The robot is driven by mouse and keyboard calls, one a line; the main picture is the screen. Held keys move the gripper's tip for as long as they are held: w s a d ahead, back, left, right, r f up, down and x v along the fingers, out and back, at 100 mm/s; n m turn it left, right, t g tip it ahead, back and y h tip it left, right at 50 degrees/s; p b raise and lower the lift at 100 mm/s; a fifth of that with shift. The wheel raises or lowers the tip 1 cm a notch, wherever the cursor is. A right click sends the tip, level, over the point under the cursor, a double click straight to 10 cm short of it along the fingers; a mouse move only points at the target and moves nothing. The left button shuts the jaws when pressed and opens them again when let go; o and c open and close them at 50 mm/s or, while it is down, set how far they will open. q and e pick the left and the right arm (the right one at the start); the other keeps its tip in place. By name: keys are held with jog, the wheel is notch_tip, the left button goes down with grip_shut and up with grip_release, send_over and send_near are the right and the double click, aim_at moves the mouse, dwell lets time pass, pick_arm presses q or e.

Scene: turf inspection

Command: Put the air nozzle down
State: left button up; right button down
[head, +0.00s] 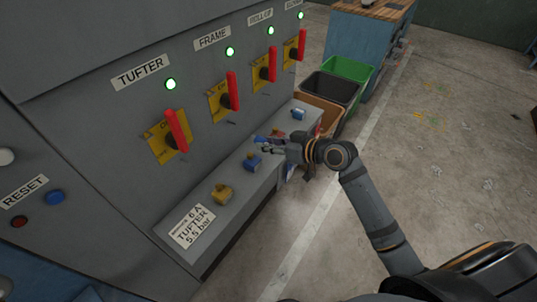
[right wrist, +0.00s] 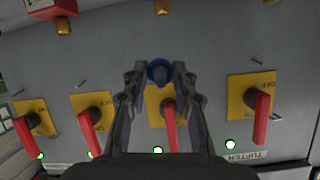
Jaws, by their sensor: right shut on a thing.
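My right gripper (head: 265,145) reaches over the grey ledge of the machine and is shut on a small blue thing, which I take to be the air nozzle (head: 261,138). In the right wrist view its round blue end (right wrist: 159,70) shows between the fingertips of my right gripper (right wrist: 160,80). The nozzle is in front of the grey panel; whether it touches the ledge I cannot tell. The rest of it is hidden by the fingers. My left gripper is not in view.
The ledge (head: 205,212) carries a yellow fitting (head: 222,193), a blue fitting (head: 252,161) and a blue-and-white one (head: 299,113). Red-handled switches (head: 176,131) with lit green lamps line the panel. Brown, black (head: 331,88) and green bins stand beyond. The floor at right is mostly clear.

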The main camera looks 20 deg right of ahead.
jog(key=w+f, duration=0.1)
jog(key=f, duration=0.1)
jog(key=w+d+f, duration=0.1)
jog(key=w+f, duration=0.1)
notch_tip(320, 180, down, 4)
jog(key=shift+w+r+b, duration=0.15)
jog(key=shift+r+b, duration=0.1)
jog(key=shift+b, duration=0.1)
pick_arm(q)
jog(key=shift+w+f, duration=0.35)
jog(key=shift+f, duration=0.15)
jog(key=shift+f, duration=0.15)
pick_arm(e)
jog(key=shift+f, duration=0.15)
jog(key=shift+f+b, duration=0.25)
jog(key=shift+b, duration=0.15)
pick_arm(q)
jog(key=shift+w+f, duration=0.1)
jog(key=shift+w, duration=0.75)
pick_arm(e)
jog(key=shift+f, duration=0.15)
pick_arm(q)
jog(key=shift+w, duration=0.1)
pick_arm(e)
jog(key=c, duration=1.1)
grip_release()
jog(key=shift+f, duration=0.1)
jog(key=shift+o, duration=0.2)
